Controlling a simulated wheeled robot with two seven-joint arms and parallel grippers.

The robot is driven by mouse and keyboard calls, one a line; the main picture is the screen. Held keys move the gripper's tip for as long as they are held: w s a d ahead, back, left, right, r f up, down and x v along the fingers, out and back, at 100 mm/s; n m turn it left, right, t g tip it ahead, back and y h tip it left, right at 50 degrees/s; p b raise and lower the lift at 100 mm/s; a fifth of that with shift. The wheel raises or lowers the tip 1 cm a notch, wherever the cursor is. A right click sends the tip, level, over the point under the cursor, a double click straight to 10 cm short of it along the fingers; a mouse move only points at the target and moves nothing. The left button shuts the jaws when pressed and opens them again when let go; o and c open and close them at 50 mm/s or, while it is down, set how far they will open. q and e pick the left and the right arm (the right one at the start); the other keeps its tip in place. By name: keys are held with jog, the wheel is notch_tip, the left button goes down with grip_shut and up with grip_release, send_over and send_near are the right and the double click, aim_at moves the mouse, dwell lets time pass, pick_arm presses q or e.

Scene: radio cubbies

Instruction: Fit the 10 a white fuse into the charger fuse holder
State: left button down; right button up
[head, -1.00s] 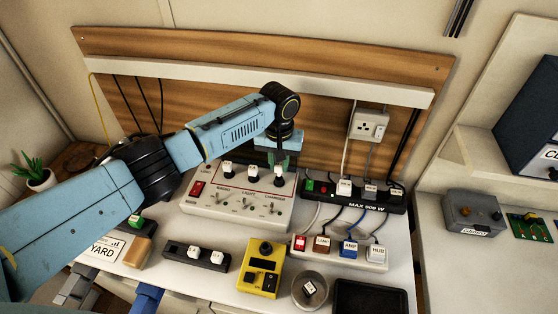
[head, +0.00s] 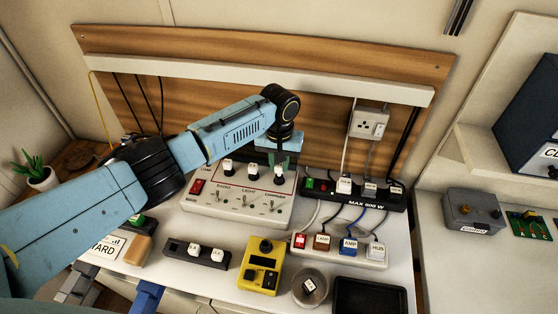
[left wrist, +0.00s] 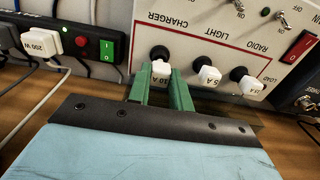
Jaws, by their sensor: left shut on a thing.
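The charger unit (head: 238,206) is a white box with a red switch, toggles and a row of black fuse holders. My left gripper (head: 279,170) is at its right-hand holder. In the left wrist view, the green fingers of my left gripper (left wrist: 163,88) are shut on the white fuse marked 10 A (left wrist: 161,72). The fuse is at the black charger fuse holder (left wrist: 160,53), lined up with it and apparently touching; I cannot tell how deep it sits. Two other white fuses, 5 A (left wrist: 209,76) and 15 A (left wrist: 252,86), sit in the neighbouring holders. My right gripper is not in view.
A black power strip (head: 385,200) stands close right of the unit. In front are a block with white fuses (head: 183,251), a yellow tester (head: 254,281), a round bowl (head: 298,297), a dark tray (head: 370,297) and a white plug strip (head: 350,262). Cables run behind.

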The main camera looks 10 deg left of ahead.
aim_at(279, 165)
pick_arm(q)
jog(key=shift+f+b, duration=0.45)
jog(key=shift+f, duration=0.65)
jog(key=c, duration=1.2)
grip_release()
jog(key=shift+r, duration=0.15)
notch_tip(279, 165, up, 13)
jog(key=shift+r+p, duration=0.1)
jog(key=shift+p, duration=0.9)
